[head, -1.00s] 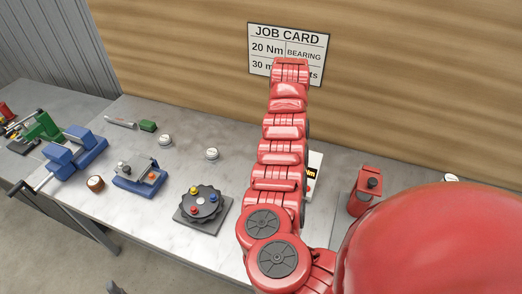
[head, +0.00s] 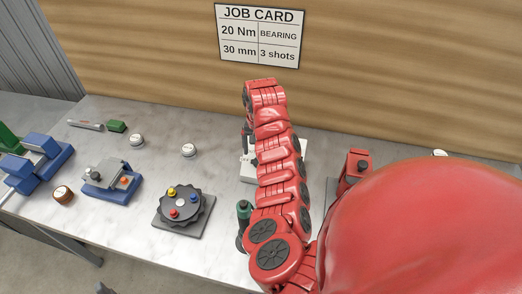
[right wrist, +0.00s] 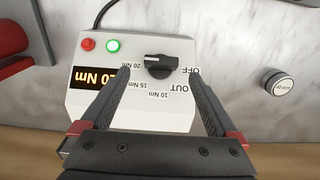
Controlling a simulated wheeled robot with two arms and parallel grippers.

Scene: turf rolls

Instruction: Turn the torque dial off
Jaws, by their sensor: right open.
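The torque dial (right wrist: 158,66) is a black knob on a white control box (right wrist: 140,109) in the right wrist view. Labels around it, upside down, read 20 Nm, 15 Nm, 10 Nm, OUT and OFF. Its narrow end appears to point left towards 20 Nm. The lit display (right wrist: 97,79) shows 20 Nm. My right gripper (right wrist: 158,74) is open, its fingers on either side of the dial and apart from it. In the head view my right arm hides the dial and most of the white box (head: 248,168).
A red button (right wrist: 88,44) and a lit green one (right wrist: 113,46) sit beside the dial. In the head view a dark turntable with coloured knobs (head: 180,204) and a green-handled tool (head: 243,213) are left of my arm.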

